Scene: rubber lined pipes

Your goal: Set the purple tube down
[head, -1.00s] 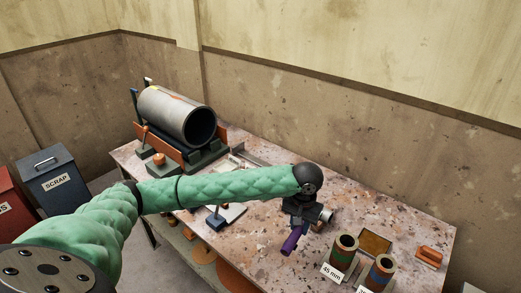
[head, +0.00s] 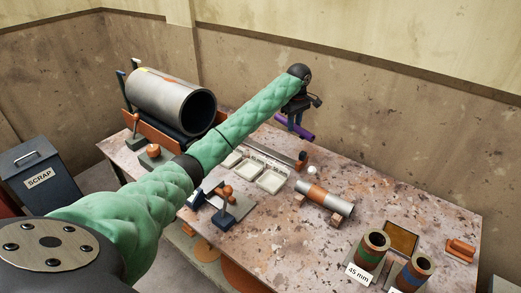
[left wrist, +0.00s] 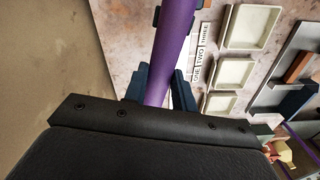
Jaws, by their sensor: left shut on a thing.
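The purple tube (head: 294,126) is in the jaws of my left gripper (head: 297,117), near the back edge of the worktable (head: 420,215). In the left wrist view the tube (left wrist: 172,45) runs up between the two dark blue fingers of the gripper (left wrist: 160,86), which is shut on it. The tube lies tilted in the head view, and its middle is partly hidden by the fingers. I cannot tell whether it touches the table. My right gripper is not in view.
Shallow white trays (head: 272,181) lie left of centre, labelled ONE, TWO, THREE in the wrist view. A large grey pipe (head: 172,103) rests on a cradle behind them. An orange-banded pipe (head: 325,197) sits on blocks. Two upright tubes (head: 373,247) stand front right. A wall borders the back.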

